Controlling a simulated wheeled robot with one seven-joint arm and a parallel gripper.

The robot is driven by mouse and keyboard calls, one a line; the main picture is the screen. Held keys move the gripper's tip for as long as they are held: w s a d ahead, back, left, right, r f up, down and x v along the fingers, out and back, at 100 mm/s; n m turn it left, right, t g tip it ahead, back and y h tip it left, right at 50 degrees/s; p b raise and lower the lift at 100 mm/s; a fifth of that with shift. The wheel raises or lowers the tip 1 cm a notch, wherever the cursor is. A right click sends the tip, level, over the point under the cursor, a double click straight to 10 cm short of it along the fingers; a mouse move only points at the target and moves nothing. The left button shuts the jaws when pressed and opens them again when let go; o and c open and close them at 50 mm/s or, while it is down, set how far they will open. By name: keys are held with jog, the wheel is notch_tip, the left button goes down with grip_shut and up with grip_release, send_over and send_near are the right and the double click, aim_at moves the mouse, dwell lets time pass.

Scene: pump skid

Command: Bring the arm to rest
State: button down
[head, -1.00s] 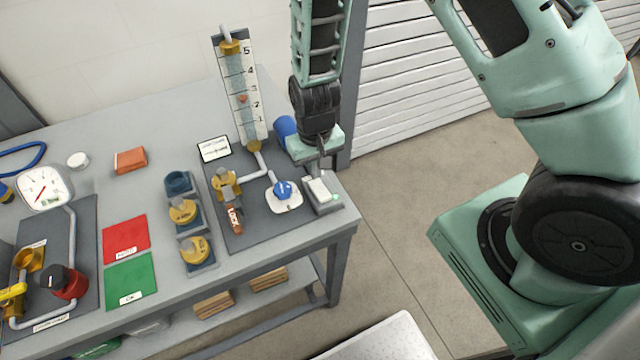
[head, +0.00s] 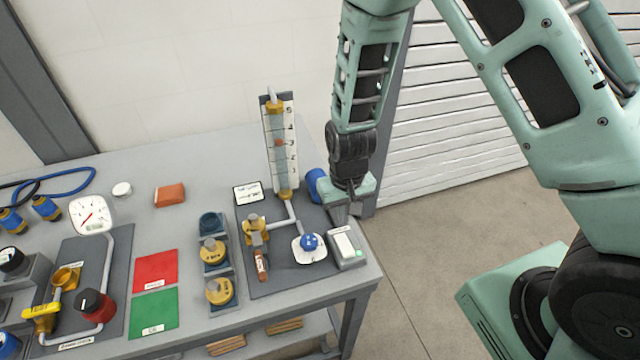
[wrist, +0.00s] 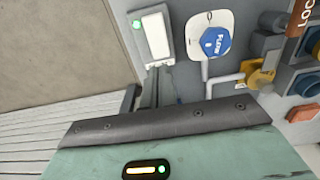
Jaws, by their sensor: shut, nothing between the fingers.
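My gripper (head: 346,215) hangs from my arm at the right end of the bench, with its fingers together and nothing held. It is just behind and above a small grey box (head: 347,246) with a white plate and a green light. In the wrist view my fingers (wrist: 150,88) point toward that box (wrist: 155,36), and a gap seems to show between them, though contact is hard to judge. A blue flow knob (head: 309,242) on a white plate sits left of the box; it also shows in the wrist view (wrist: 213,43).
A tall flow tube with a scale (head: 281,145) stands left of my gripper, and a blue cylinder (head: 316,185) is close beside it. A brown tag (head: 261,265) lies by a brass valve (head: 254,228). Floor right of the bench (head: 440,235) is clear.

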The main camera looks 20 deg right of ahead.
jog(key=s+a+r+n+b, duration=0.3)
jog(key=s+r, duration=0.4)
jog(key=s, duration=0.3)
jog(key=s+a+r+n+b, duration=0.3)
jog(key=s+r, duration=0.4)
jog(key=s, duration=0.3)
jog(key=shift+a+r+n+y+b, duration=0.15)
jog(key=shift+r+n+y+b, duration=0.15)
jog(key=shift+n+b, duration=0.75)
